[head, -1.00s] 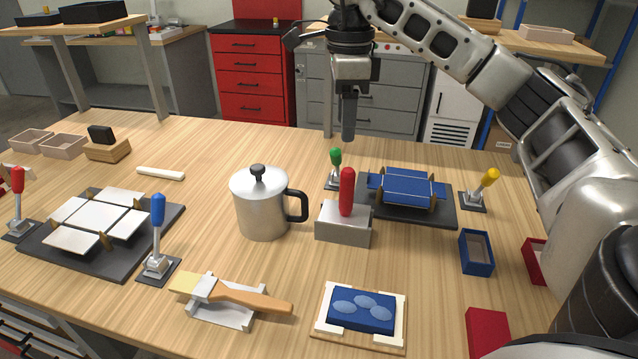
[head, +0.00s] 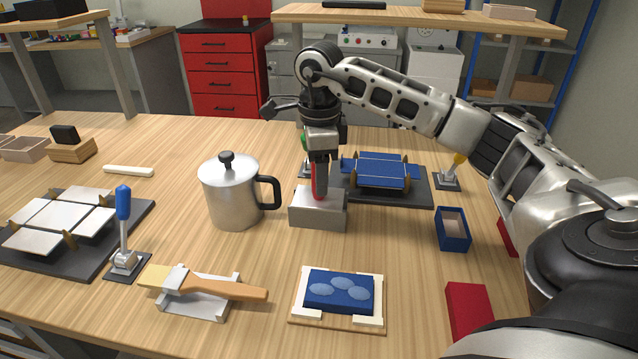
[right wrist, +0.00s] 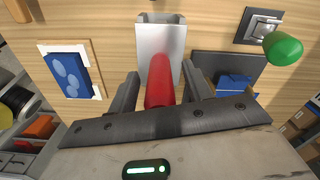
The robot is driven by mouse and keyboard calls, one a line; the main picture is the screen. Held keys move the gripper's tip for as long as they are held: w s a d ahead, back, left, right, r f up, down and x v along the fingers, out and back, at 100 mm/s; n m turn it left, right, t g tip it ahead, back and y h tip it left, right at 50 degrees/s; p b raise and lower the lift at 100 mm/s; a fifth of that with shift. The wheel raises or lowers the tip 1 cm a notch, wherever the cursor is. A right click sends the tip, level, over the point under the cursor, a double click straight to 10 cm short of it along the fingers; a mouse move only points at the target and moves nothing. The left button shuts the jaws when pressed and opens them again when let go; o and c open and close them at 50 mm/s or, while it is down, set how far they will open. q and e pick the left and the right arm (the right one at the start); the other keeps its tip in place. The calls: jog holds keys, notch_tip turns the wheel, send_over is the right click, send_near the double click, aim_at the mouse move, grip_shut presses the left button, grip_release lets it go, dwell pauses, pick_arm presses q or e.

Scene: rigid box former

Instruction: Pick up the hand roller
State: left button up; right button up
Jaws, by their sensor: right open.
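The hand roller's upright red handle (head: 317,191) rises from a grey block-shaped holder (head: 312,212) right of the steel pot. The roller end is hidden. In the right wrist view the red handle (right wrist: 166,78) stands between the two fingers, in front of the grey holder (right wrist: 158,38). My right gripper (head: 321,180) points down over the handle and hides most of it in the head view. In the right wrist view my right gripper (right wrist: 160,85) is open, with a finger on each side of the handle. My left gripper is not in view.
A steel pot (head: 232,195) with a black handle stands left of the holder. A black fixture with blue panels (head: 380,172) lies behind right. A blue block on a framed board (head: 340,290) lies in front. A brush on a rest (head: 225,289) lies front left.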

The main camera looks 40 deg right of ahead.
jog(key=shift+f, duration=0.45)
jog(key=shift+c, duration=0.3)
grip_shut()
jog(key=shift+r, duration=0.15)
